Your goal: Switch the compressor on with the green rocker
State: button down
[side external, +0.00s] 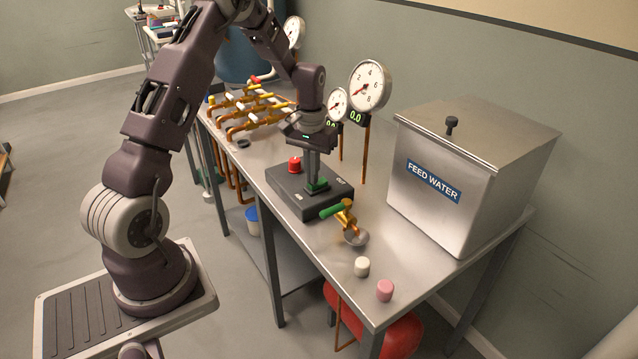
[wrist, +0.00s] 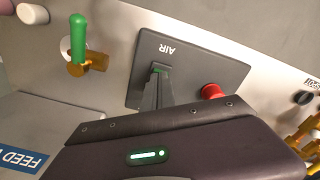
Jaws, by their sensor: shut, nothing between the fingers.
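The green rocker (side external: 318,188) sits on top of a dark grey control box (side external: 290,198) on the metal bench. My gripper (side external: 314,178) points straight down over the rocker, shut with nothing held, its fingertips at or just above it. I cannot tell whether they touch. The box (wrist: 193,50) carries the word AIR there. The rocker's tilt is hidden.
A red mushroom button (side external: 294,164) stands on the same box, close behind my fingers. A green-handled valve (side external: 332,210) is just in front. A feed water tank (side external: 470,170), gauges (side external: 369,85) and yellow-handled pipework (side external: 245,108) surround it. White (side external: 362,267) and pink (side external: 384,290) knobs are near the front.

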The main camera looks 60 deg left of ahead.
jog(key=shift+r, duration=3.45)
jog(key=shift+r, duration=0.1)
jog(key=s+d+r+m+t, duration=0.3)
jog(key=s+d+r, duration=0.7)
jog(key=d+r, duration=0.4)
jog(key=s+d+m+t, duration=0.1)
jog(key=s+d, duration=0.2)
jog(key=s, duration=0.4)
jog(key=s+d+m+t, duration=0.1)
jog(key=s+d+m, duration=0.1)
jog(key=s+d, duration=0.2)
jog(key=s, duration=0.3)
jog(key=shift+s+r+t, duration=0.2)
jog(key=shift+r+t, duration=0.05)
jog(key=shift+t, duration=0.05)
jog(key=shift+d, duration=0.1)
